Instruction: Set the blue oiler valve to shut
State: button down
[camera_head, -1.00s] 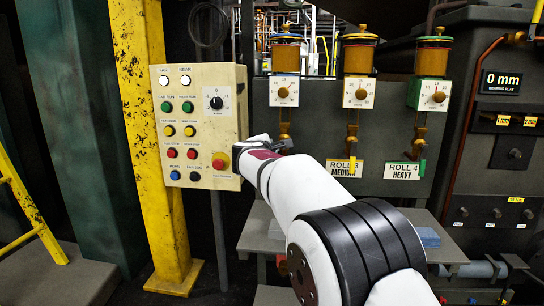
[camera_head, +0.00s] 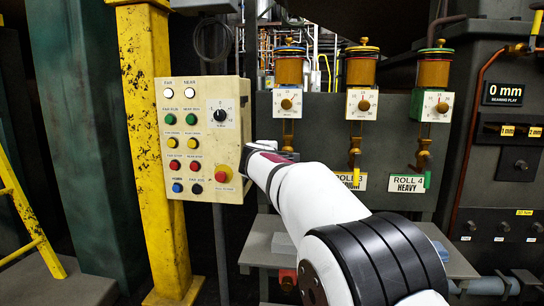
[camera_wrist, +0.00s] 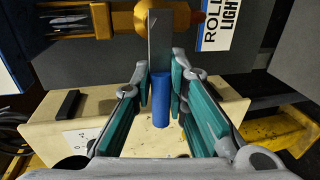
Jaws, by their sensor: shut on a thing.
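The blue oiler (camera_head: 290,68), with a blue ring at its top, is the leftmost of three oilers in the head view. The lever lies across the line of the brass pipe in that view. My gripper (camera_wrist: 160,92) has its teal fingers on both sides of the blue handle, shut on it. In the head view, my gripper (camera_head: 268,154) is partly hidden by my wrist.
A cream button panel (camera_head: 205,140) stands close to the left of my gripper. A grey shelf (camera_head: 262,245) lies below. A yellow post (camera_head: 155,150) stands at left.

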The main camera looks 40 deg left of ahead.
jog(key=shift+f, duration=0.1)
jog(key=c, duration=1.6)
grip_release()
jog(key=v, duration=1.2)
